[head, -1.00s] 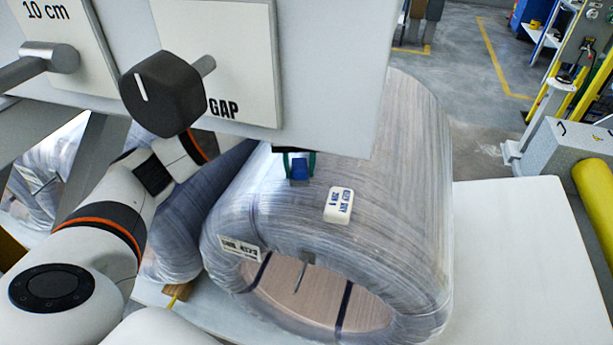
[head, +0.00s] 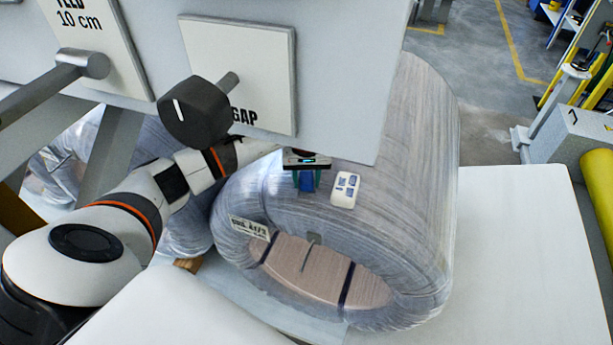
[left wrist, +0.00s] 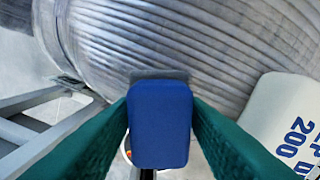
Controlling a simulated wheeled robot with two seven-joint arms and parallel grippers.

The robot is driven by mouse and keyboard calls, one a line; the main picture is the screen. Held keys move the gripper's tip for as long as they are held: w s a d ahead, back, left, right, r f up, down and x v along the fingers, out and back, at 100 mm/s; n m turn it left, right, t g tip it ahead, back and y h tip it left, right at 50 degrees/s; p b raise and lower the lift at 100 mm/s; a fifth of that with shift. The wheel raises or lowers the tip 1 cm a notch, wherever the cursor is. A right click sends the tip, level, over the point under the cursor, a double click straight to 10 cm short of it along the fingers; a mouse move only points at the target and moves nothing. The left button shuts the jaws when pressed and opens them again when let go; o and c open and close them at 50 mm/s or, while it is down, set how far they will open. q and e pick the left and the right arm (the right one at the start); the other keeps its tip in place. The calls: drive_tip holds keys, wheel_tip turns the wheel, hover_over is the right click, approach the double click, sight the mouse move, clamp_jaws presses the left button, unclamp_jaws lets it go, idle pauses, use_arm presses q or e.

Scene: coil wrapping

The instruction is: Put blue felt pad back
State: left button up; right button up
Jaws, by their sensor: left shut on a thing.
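The blue felt pad (head: 307,182) is held between the green fingers of my left gripper (head: 306,187), over the upper near part of the wrapped coil (head: 415,170). In the left wrist view the pad (left wrist: 160,125) is a rounded blue block with a grey back edge. The green fingers (left wrist: 160,140) press on its two sides. Ribbed coil wrap (left wrist: 190,40) lies just behind it; I cannot tell whether the pad touches it. My right gripper is not in view.
A white printed block (head: 345,190) sits on the coil just right of my left gripper. A grey panel with a black knob (head: 194,112) hangs close above my left arm. The white tabletop (head: 510,250) is bare to the right. A yellow roll (head: 600,185) stands far right.

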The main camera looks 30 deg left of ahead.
sight(307, 177)
use_arm(q)
drive_tip(key=shift+f, duration=0.2)
drive_tip(key=o, duration=0.9)
drive_tip(key=shift+r, duration=0.4)
drive_tip(key=shift+r+b, duration=1.85)
drive_tip(key=shift+r, duration=4)
